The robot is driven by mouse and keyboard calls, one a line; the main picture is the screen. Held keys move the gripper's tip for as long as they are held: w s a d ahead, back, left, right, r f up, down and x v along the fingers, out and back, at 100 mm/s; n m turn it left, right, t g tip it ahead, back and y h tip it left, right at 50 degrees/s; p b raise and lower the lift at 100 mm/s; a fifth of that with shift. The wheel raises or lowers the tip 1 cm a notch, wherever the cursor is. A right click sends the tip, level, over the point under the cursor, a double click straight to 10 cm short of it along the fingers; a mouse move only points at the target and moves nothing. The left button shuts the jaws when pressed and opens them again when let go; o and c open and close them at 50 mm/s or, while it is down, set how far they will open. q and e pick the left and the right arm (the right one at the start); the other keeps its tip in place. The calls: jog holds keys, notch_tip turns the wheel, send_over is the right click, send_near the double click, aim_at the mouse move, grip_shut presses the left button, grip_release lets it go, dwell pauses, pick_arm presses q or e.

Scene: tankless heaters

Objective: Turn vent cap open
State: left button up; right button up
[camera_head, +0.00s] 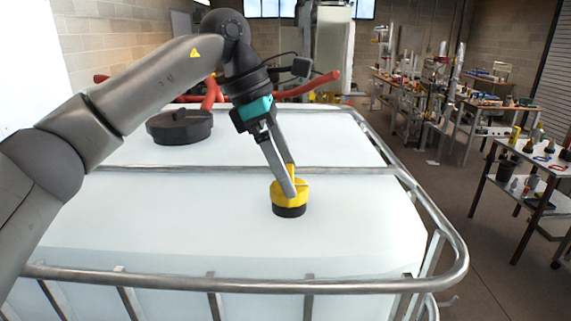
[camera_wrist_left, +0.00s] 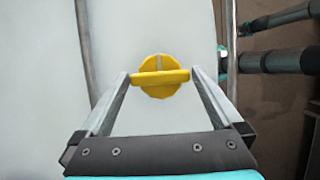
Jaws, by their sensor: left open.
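The vent cap (camera_head: 298,191) is a yellow round cap on a black base, standing on top of the white tank (camera_head: 350,225). In the left wrist view the cap (camera_wrist_left: 160,88) shows a raised yellow bar across its middle. My left gripper (camera_head: 287,187) is at the cap, with its fingers pointing down. In the wrist view its two fingers (camera_wrist_left: 160,76) are spread, one at each end of the bar. I cannot tell whether they touch it. Part of the cap is hidden behind a finger in the head view. My right gripper is not in view.
A metal tube frame (camera_head: 300,286) runs around the tank, with a bar (camera_head: 340,171) crossing its top behind the cap. A large black lid (camera_head: 180,127) and red pipes (camera_head: 325,80) are farther back. Cluttered tables (camera_head: 530,170) stand at right, across open floor.

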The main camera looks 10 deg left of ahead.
pick_arm(q)
jog(key=c, duration=1)
